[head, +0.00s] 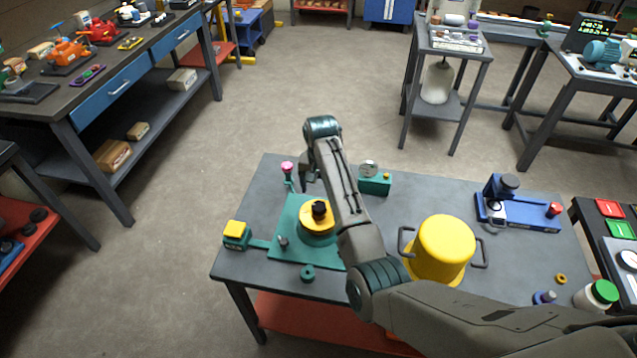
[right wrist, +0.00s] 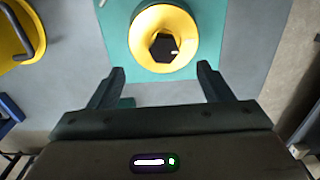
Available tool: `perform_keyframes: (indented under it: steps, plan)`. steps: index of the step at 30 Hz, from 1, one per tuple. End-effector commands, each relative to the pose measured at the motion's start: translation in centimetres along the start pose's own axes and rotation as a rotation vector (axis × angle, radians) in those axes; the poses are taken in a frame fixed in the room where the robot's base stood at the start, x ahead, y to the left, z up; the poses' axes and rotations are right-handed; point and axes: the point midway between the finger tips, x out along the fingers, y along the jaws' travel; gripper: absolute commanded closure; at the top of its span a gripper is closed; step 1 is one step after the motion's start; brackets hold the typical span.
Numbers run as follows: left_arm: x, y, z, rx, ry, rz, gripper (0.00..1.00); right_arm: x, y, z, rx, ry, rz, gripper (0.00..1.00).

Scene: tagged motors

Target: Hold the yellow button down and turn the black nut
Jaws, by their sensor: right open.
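The black nut (head: 319,208) sits in the middle of a round yellow piece (head: 304,216) on a green base plate (head: 283,210). The yellow button (head: 235,227) tops a small green box at the table's left edge, joined to the plate by a green strip. My right gripper (head: 308,184) is partly hidden behind its own arm, on the far side of the nut. In the right wrist view its fingers (right wrist: 160,70) are apart with nothing between them. The nut (right wrist: 163,47) lies just ahead of the fingertips, apart from them. My left gripper is not in view.
A yellow pot (head: 442,247) with dark handles stands right of the plate. A pink-topped knob (head: 287,167), a green box with a dial (head: 375,180) and a blue device (head: 515,206) share the table (head: 240,266). My right arm crosses over the table.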

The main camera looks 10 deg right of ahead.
Motion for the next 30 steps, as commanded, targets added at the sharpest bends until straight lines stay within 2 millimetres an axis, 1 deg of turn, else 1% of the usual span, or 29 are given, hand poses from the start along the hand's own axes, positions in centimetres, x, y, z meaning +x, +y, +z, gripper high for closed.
perform_keyframes:
  steps: [2,5,8,15,18,22,30]
  plan:
    - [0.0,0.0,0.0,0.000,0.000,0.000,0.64,-0.5,-0.6,-0.3,0.002,-0.005,0.004,0.27]
    - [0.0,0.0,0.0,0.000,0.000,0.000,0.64,0.1,-0.7,-0.3,0.004,-0.008,0.006,0.27]
    - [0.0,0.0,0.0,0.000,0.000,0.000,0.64,1.6,-0.7,-0.3,0.004,-0.009,0.006,0.27]
    - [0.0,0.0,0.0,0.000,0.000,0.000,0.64,6.1,-0.6,-0.2,0.003,-0.009,0.005,0.27]
    - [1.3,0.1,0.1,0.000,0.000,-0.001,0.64,7.8,-0.7,-0.3,0.003,-0.005,0.003,0.27]
    - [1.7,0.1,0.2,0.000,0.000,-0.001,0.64,8.4,-0.7,-0.3,0.003,-0.005,0.003,0.27]
    - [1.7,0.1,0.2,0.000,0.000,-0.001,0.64,8.3,-0.6,-0.3,0.003,-0.005,0.003,0.27]
